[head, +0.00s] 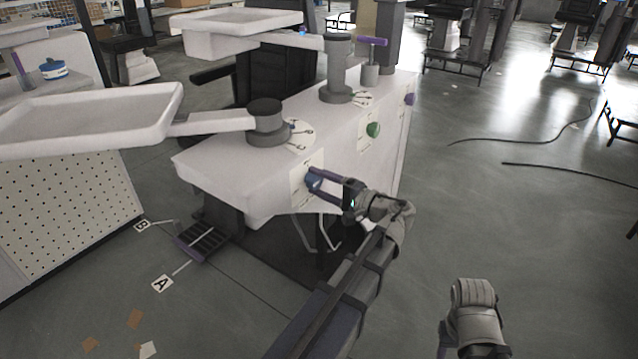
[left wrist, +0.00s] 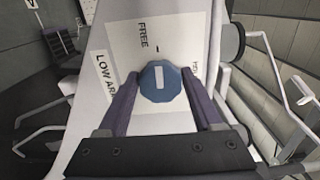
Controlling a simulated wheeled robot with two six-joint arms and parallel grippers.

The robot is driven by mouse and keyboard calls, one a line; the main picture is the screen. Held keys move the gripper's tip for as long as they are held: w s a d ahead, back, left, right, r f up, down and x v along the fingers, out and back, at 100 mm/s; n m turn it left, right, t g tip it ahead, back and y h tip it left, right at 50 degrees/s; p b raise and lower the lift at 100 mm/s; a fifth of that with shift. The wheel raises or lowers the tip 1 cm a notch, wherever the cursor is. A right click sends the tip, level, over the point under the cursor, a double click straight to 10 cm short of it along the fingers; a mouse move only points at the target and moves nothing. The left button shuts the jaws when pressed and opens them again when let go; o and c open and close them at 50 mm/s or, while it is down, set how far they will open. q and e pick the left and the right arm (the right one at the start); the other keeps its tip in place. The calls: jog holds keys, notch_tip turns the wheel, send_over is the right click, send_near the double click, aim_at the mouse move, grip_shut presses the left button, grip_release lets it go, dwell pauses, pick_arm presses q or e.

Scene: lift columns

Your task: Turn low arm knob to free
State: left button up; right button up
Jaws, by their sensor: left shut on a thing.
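The low arm knob is blue with a white bar, seen in the left wrist view (left wrist: 172,84) and in the head view (head: 313,182). It sits on a white plate (left wrist: 125,47) marked "FREE" and "LOW AR…". The bar runs up and down the picture, roughly in line with a short black tick beside "FREE". Another label at the right is partly hidden. My left gripper (left wrist: 159,88) has a finger on each side of the knob and is shut on it; it also shows in the head view (head: 328,184). My right gripper's fingers are mostly cut off at the bottom of the head view.
The white cabinet also bears a green knob (head: 373,130) and a purple knob (head: 410,98). Above it, two trays (head: 90,112) (head: 235,20) reach out on arms from grey columns. A pedal (head: 204,240) lies on the floor. The floor at right is open, with dark cables (head: 570,173).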

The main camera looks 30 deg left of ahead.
dwell(0.5)
pick_arm(q)
jog(key=o, duration=1.4)
jog(key=shift+c, duration=0.2)
jog(key=d, duration=0.7)
jog(key=shift+s+d, duration=0.3)
jog(key=shift+d, duration=0.1)
jog(key=shift+f, duration=0.1)
